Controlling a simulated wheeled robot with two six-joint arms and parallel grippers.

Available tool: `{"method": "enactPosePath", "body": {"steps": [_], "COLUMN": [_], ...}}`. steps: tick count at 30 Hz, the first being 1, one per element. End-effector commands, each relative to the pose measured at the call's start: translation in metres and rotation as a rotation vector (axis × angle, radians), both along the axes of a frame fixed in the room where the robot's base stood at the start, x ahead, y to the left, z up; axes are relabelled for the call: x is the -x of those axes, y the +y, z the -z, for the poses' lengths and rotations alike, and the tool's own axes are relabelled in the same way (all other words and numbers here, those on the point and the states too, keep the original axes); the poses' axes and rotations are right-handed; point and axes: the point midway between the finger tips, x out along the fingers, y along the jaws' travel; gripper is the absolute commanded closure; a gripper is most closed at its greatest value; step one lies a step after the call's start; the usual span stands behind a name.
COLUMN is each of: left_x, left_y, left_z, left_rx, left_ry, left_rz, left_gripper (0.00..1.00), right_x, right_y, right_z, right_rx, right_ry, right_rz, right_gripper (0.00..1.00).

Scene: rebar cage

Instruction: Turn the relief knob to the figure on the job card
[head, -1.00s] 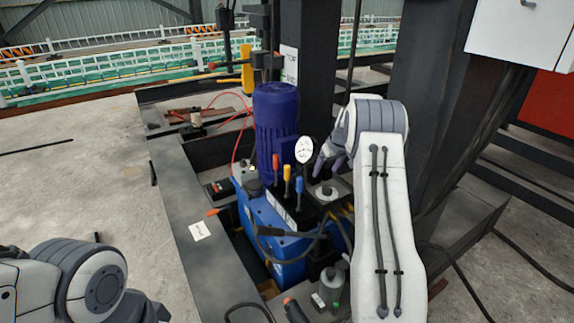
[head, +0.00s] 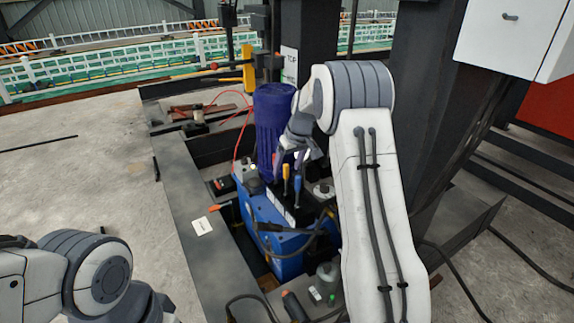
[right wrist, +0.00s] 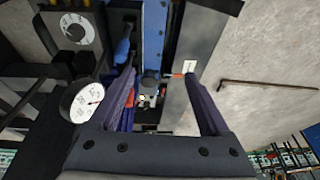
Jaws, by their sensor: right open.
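The relief knob is a round dark knob on a pale scale plate (right wrist: 75,28), at the upper left of the right wrist view. In the head view the knob (head: 322,190) sits on top of the blue power unit (head: 272,228), right of the levers. Its figures are too small to read. A small white card (head: 203,226) lies on the dark beam at the left; its writing is not readable. My right gripper (head: 289,160) is open and empty at the levers, left of and above the knob. In the right wrist view its fingers (right wrist: 160,78) are spread. My left gripper's fingers are out of view.
A white-faced pressure gauge (right wrist: 82,102) stands by one finger, and a blue lever (right wrist: 122,50) is close too. Dark steel beams surround the unit. Concrete floor lies open at left.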

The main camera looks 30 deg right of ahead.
Motion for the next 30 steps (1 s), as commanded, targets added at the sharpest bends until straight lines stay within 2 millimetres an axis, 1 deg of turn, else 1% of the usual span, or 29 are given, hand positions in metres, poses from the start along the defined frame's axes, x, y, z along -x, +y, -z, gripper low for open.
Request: {"method": "enactPosePath", "body": {"steps": [4, 13, 14, 16, 17, 20, 21, 23, 24, 26, 27, 29, 30], "left_x": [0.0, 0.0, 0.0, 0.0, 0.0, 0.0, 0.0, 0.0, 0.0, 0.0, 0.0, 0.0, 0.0], "left_y": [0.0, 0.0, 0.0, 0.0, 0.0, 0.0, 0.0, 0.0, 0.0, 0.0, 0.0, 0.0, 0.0], "left_z": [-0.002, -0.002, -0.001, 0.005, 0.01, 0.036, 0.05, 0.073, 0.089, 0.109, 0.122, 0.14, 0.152], "left_rx": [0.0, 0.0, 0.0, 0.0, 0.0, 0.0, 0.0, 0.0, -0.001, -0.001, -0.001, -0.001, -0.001], "left_ry": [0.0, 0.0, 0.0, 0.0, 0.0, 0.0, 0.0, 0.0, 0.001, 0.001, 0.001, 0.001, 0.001], "left_rz": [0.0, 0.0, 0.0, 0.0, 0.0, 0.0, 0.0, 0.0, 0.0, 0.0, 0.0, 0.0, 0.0], "left_gripper": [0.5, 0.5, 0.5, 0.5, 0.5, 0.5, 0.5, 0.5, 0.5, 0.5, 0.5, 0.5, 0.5], "right_x": [0.001, 0.001, 0.002, 0.003, 0.005, 0.013, 0.017, 0.021, 0.024, 0.026, 0.026, 0.027, 0.027], "right_y": [0.008, 0.01, 0.009, 0.006, 0.003, -0.009, -0.016, -0.027, -0.035, -0.047, -0.057, -0.072, -0.084], "right_z": [-0.003, -0.003, -0.003, 0.007, 0.014, 0.052, 0.072, 0.102, 0.12, 0.143, 0.154, 0.17, 0.178], "right_rx": [-0.001, -0.002, -0.004, -0.027, -0.05, -0.192, -0.277, -0.432, -0.546, -0.72, -0.831, -1.001, -1.114], "right_ry": [0.004, 0.004, 0.005, 0.014, 0.02, 0.067, 0.093, 0.137, 0.17, 0.219, 0.249, 0.295, 0.324], "right_rz": [-0.008, -0.009, -0.006, 0.028, 0.059, 0.252, 0.364, 0.558, 0.69, 0.882, 0.997, 1.153, 1.248], "right_gripper": [0.19, 0.2, 0.2, 0.2, 0.2, 0.2, 0.2, 0.2, 0.2, 0.2, 0.2, 0.2, 0.2]}}
